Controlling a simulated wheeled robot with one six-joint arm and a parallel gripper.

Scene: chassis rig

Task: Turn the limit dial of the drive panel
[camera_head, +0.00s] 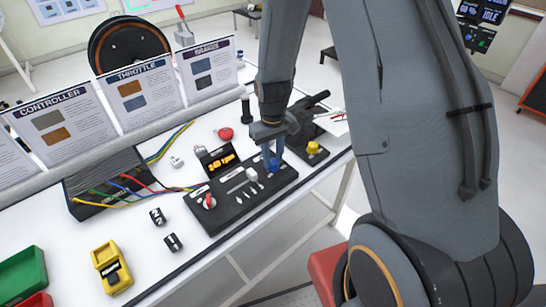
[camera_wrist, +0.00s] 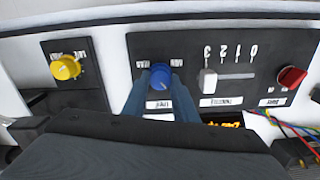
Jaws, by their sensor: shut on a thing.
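The drive panel (camera_head: 222,216) is a dark plate on the white bench. Its blue limit dial (camera_head: 274,164) sits at the panel's far right end in the head view. In the wrist view the blue dial (camera_wrist: 161,76) lies between range marks, with a white label below it. My gripper (camera_head: 271,150) reaches down over the dial from above. In the wrist view my gripper (camera_wrist: 161,84) has one finger on each side of the dial and is shut on it. The fingers cover the dial's sides, and its pointer cannot be made out.
The panel also carries a white slider (camera_wrist: 208,80) with a numbered scale and a red knob (camera_wrist: 292,77). A yellow knob (camera_wrist: 65,67) sits on a separate small plate. Coloured wires (camera_head: 120,190), an orange display (camera_head: 222,162) and a yellow meter (camera_head: 109,268) lie nearby.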

